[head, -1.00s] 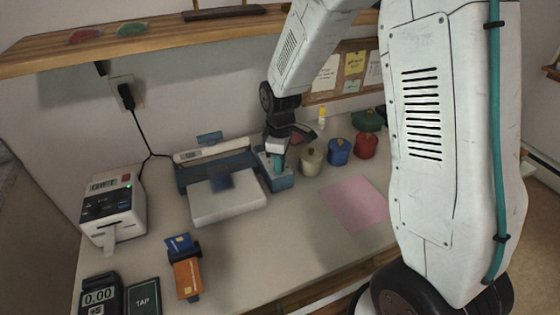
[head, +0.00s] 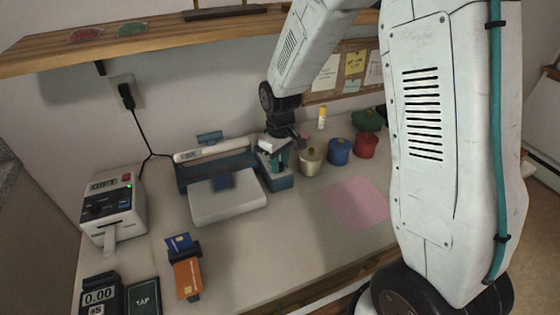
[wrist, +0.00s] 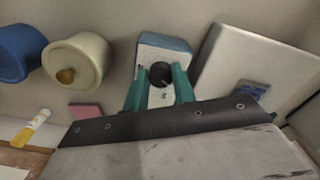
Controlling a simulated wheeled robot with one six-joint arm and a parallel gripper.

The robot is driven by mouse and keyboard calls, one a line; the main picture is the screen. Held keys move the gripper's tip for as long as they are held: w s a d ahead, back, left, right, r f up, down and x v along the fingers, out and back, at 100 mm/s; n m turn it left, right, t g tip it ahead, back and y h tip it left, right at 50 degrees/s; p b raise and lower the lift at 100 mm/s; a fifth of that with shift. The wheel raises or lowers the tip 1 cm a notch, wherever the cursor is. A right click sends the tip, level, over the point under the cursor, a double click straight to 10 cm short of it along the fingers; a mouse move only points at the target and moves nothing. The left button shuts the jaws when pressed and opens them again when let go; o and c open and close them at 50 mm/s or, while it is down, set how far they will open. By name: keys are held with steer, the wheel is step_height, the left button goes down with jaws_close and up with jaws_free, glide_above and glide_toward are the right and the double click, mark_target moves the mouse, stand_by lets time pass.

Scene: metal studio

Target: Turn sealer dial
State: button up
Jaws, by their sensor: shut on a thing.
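The sealer (head: 225,165) is a blue and white machine on the counter, left of my arm in the head view. Its control box (head: 279,183) sits at its right end; in the wrist view the box (wrist: 166,42) shows a blue edge and a white face. The black round dial (wrist: 160,73) stands on that face, between my teal fingertips. My gripper (wrist: 160,82) is shut on the dial, with a finger on each side. In the head view my gripper (head: 276,160) is over the control box and hides the dial.
A cream pot (head: 311,160), a blue pot (head: 339,152) and a red pot (head: 366,146) stand close to the right of the control box. A white pad (head: 228,203) lies in front of the sealer. A pink sheet (head: 356,203) lies flat at the front right.

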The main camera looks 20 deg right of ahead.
steer(key=m, duration=0.5)
steer(key=shift+a+m, duration=0.1)
steer(key=shift+m, duration=0.3)
stand_by(0.4)
steer(key=o, duration=1)
steer(key=shift+r, duration=0.15)
step_height(320, 180, up, 8)
steer(key=shift+f, duration=0.2)
